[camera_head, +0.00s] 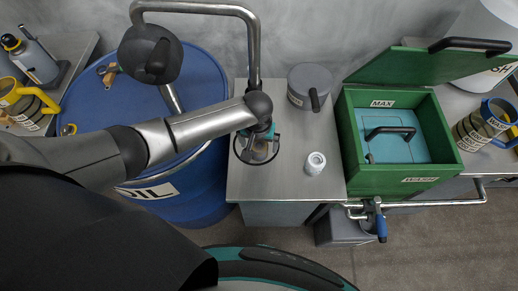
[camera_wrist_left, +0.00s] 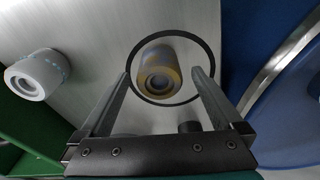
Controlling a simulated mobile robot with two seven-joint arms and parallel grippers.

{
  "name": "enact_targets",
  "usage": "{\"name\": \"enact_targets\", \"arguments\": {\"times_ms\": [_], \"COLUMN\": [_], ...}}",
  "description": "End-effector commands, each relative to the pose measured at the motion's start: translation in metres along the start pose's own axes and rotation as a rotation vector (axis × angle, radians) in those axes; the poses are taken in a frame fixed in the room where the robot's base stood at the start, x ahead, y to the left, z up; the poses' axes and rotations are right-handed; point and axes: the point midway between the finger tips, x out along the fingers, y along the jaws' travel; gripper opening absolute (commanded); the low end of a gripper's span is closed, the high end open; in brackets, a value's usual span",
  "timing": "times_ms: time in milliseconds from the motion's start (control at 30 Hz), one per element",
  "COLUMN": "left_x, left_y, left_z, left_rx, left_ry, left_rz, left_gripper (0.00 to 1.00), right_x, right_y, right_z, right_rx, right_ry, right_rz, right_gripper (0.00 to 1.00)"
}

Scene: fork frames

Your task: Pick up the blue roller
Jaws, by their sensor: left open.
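My left gripper (camera_head: 262,138) comes from the left over the grey metal counter and points down, its fingers open. In the left wrist view the open fingers (camera_wrist_left: 161,74) stand either side of a short roller (camera_wrist_left: 158,65) with a hollow, tan end and a bluish-grey side. It lies inside a thin black ring marked on the counter. The fingers do not visibly touch it. In the head view the roller (camera_head: 260,152) is partly hidden by my gripper. A white roller (camera_head: 315,163) stands apart to its right, also in the left wrist view (camera_wrist_left: 36,76). No plainly blue roller shows.
A blue drum (camera_head: 205,85) is left of the counter (camera_head: 285,187). A grey lidded pot (camera_head: 310,85) stands at the back. An open green box (camera_head: 395,180) marked MAX borders the right.

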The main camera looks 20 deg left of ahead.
Motion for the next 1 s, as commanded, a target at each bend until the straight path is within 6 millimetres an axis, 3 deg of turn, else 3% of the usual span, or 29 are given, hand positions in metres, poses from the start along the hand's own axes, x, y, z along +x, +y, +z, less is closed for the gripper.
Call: {"name": "enact_targets", "arguments": {"times_ms": [100, 367, 1000], "left_x": [0.0090, 0.0096, 0.0096], "left_y": [0.0005, 0.0003, 0.0001], "left_z": [0.0001, 0.0002, 0.0005], "left_rx": [0.001, 0.001, 0.000], "left_ry": [0.000, 0.000, -0.001], "left_rz": [0.000, 0.000, 0.000], "left_gripper": [1.00, 1.00, 0.28], "right_x": [0.0034, 0.0030, 0.0030], "right_y": [0.0000, 0.0000, -0.0001], "right_z": [0.0002, 0.0002, 0.0004], "right_rx": [0.000, 0.000, 0.000], "right_ry": [0.000, 0.000, 0.000], "right_rz": [0.000, 0.000, 0.000], "right_gripper": [0.50, 0.50, 0.50]}}
